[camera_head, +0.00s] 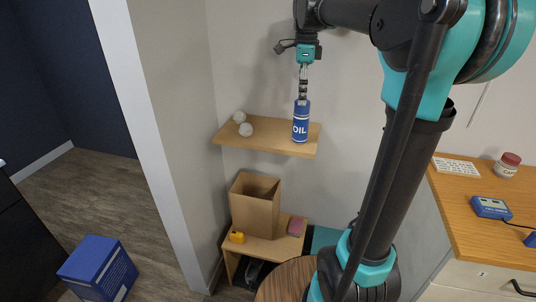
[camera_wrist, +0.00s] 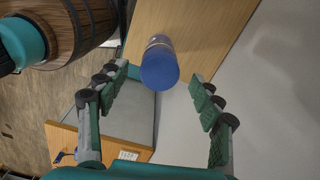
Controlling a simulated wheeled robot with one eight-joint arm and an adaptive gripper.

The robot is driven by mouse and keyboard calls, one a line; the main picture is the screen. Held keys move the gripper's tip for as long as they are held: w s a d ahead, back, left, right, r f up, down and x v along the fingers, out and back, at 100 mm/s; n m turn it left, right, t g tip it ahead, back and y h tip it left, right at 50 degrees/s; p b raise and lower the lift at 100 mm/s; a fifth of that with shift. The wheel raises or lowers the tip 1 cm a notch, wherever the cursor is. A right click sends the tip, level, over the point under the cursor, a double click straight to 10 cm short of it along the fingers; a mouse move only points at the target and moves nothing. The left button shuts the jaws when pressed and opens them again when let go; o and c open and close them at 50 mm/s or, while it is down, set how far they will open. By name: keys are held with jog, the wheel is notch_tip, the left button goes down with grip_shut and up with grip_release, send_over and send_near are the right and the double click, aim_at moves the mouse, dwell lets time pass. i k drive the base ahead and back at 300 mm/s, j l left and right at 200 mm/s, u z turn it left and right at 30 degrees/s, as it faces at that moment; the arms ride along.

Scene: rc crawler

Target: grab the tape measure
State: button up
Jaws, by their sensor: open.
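A small yellow block-shaped object (camera_head: 237,237), which looks like the tape measure, lies on the low wooden stand in front of the open cardboard box. I cannot make it out in the wrist view. My gripper (camera_head: 303,92) is high above and to the right of it, pointing down over the blue oil bottle (camera_head: 301,122) on the wall shelf. In the wrist view my gripper (camera_wrist: 158,76) is open, with the blue bottle (camera_wrist: 160,66) showing between its fingers. I cannot tell whether the fingers surround the bottle or stop short of it. Nothing is gripped.
The wall shelf (camera_head: 265,136) also holds two whitish balls (camera_head: 243,124). It overhangs the low stand (camera_head: 264,247), where the cardboard box (camera_head: 255,205) and a pinkish block (camera_head: 296,227) stand. A barrel (camera_wrist: 75,25) shows in the wrist view.

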aim_at(236, 236)
jog(key=k+l, duration=0.7)
jog(key=k, duration=0.2)
